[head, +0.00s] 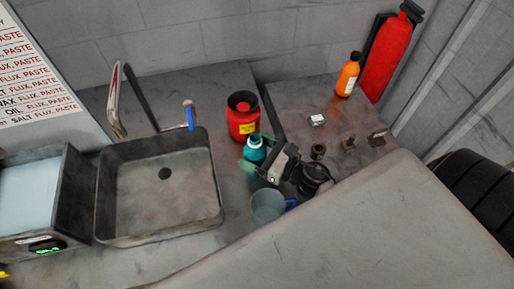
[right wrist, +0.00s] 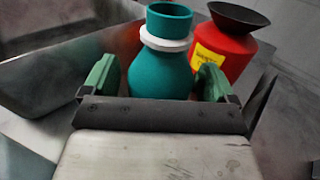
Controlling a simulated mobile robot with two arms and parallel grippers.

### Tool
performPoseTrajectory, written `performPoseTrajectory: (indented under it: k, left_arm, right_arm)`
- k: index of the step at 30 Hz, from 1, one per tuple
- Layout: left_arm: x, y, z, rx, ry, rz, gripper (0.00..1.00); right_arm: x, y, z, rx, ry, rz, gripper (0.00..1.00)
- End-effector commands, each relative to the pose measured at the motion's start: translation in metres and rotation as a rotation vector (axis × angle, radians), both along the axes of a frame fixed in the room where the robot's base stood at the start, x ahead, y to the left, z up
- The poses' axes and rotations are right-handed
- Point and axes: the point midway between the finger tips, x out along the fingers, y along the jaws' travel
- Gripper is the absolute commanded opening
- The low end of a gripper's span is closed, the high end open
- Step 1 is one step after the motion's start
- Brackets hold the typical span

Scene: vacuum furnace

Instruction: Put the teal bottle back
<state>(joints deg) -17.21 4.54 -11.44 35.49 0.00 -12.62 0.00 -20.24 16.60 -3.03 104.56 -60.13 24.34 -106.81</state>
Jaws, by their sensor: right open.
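The teal bottle (head: 254,151) stands upright on the grey counter, just in front of the red container. It has a white collar and a teal neck. My right gripper (head: 256,157) reaches it from the right in the head view. In the right wrist view the bottle (right wrist: 162,70) is between the two green fingers of the right gripper (right wrist: 156,80), which are open with a gap on each side. The lower part of the bottle is hidden behind the gripper's palm. My left gripper is not in view.
A red container (head: 242,122) with a black funnel top stands close behind the bottle. A translucent cup (head: 267,206) stands in front. The sink (head: 160,205) is left. An orange bottle (head: 347,75), a red extinguisher (head: 391,55) and small metal parts are at right.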

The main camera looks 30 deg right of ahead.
Motion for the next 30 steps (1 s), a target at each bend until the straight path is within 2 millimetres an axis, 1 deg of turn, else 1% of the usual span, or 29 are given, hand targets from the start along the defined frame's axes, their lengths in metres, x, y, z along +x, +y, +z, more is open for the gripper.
performPoseTrajectory:
  k: [5,8,9,11,21,25,30]
  left_arm:
    - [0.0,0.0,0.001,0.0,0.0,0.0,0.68]
    - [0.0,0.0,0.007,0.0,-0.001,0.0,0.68]
    - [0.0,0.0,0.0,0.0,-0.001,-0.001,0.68]
    - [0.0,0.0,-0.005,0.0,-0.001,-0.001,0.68]
    - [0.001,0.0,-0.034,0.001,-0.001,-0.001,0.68]
    - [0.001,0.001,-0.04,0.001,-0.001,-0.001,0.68]
    - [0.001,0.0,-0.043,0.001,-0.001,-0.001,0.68]
  right_arm:
    - [0.0,0.0,0.001,0.0,0.0,0.0,0.88]
    - [0.0,0.0,0.006,0.0,0.0,0.0,0.88]
    - [-0.006,-0.003,0.0,-0.001,0.002,-0.001,0.88]
    - [-0.014,-0.008,-0.001,-0.002,0.003,-0.002,0.88]
    - [-0.076,-0.044,-0.002,-0.001,0.003,-0.001,0.88]
    - [-0.092,-0.054,0.0,0.0,0.001,-0.001,0.88]
    - [-0.102,-0.06,0.003,-0.001,-0.001,0.0,0.88]
